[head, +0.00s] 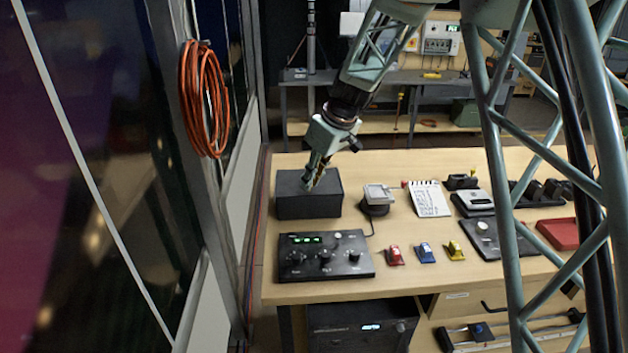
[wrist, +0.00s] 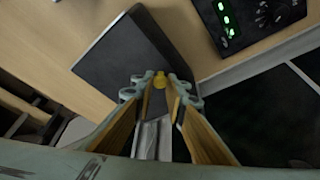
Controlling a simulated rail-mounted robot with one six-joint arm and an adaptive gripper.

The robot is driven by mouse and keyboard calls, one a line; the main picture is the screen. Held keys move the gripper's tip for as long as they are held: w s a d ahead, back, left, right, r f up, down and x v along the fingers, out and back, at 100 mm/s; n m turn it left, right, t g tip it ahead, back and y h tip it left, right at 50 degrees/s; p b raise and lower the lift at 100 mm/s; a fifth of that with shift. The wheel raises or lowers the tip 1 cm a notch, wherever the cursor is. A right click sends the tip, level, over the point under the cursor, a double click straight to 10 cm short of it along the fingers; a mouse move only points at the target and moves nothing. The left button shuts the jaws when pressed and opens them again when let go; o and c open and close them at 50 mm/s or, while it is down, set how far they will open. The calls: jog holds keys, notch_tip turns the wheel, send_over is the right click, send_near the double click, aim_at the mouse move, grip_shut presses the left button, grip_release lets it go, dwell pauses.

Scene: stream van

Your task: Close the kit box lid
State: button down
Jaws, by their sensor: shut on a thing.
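The dark grey kit box (head: 290,207) stands at the left end of the wooden table in the head view. Its lid (head: 326,180) looks to lie flat over the box, though my gripper covers part of it, and I cannot tell whether it is fully down. In the wrist view the box (wrist: 125,50) shows as a dark slab just beyond my fingers. My gripper (head: 311,184) points down at the box's top.
A black control panel (head: 325,272) with green digits lies in front of the box. A small grey device (head: 378,196) stands to its right. Red, blue and yellow small items (head: 425,252) sit farther right. A glass wall and orange cable coil (head: 203,98) are at the left.

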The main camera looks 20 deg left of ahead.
jog(key=c, duration=2.7)
grip_release()
jog(key=shift+s+d, duration=0.15)
jog(key=shift+s, duration=0.15)
jog(key=shift+c, duration=0.2)
jog(key=shift+o, duration=0.9)
jog(key=shift+w, duration=0.1)
jog(key=shift+r, duration=0.15)
jog(key=v, duration=1.1)
jog(key=shift+r, duration=0.4)
jog(key=shift+d, duration=0.15)
